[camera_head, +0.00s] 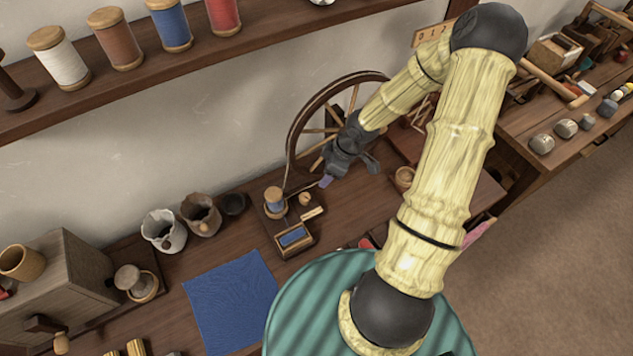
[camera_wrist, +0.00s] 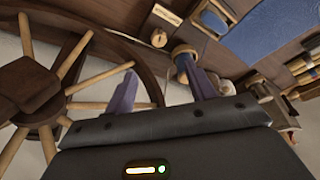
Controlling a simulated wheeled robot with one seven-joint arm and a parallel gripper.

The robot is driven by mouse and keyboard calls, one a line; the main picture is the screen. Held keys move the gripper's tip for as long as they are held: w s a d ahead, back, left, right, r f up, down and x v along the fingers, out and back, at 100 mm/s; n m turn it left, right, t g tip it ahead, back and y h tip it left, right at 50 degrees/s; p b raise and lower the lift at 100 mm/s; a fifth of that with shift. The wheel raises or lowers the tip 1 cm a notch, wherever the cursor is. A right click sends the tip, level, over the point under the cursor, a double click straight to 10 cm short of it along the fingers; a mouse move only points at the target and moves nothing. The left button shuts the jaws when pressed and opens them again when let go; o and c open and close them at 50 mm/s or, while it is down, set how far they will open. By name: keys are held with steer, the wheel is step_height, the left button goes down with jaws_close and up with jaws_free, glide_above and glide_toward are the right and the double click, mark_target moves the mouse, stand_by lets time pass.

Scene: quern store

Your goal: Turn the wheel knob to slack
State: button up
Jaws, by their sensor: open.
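A small round wooden knob (camera_head: 305,199) sits on a dark wooden stand (camera_head: 295,240), beside a pale label plate (camera_head: 312,213) and a blue thread spool (camera_head: 275,199). I cannot read the label. The large spoked wheel (camera_head: 294,150) stands behind, partly hidden by my arm. My gripper (camera_head: 325,182) is open and empty, above and to the right of the knob, apart from it. In the wrist view, the knob (camera_wrist: 158,37) shows beyond and between the spread fingers of my gripper (camera_wrist: 160,76). The spool (camera_wrist: 185,58) lies just beyond the right finger.
A blue cloth (camera_head: 232,300) lies on the bench to the left. Two pots (camera_head: 163,232) and a small dark bowl (camera_head: 233,204) stand left of the stand. A shelf with several thread spools (camera_head: 115,40) runs above. Another bench with tools (camera_head: 570,120) is at right.

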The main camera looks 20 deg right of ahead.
steer(key=s+a+r+m+h, duration=0.1)
steer(key=s+a+r+m, duration=0.2)
steer(key=r, duration=0.6)
steer(key=s+a+r+m+h, duration=0.2)
steer(key=s+a+r+m, duration=0.1)
steer(key=s+r+m, duration=0.5)
steer(key=shift+s+r, duration=0.15)
steer(key=shift+r, duration=0.4)
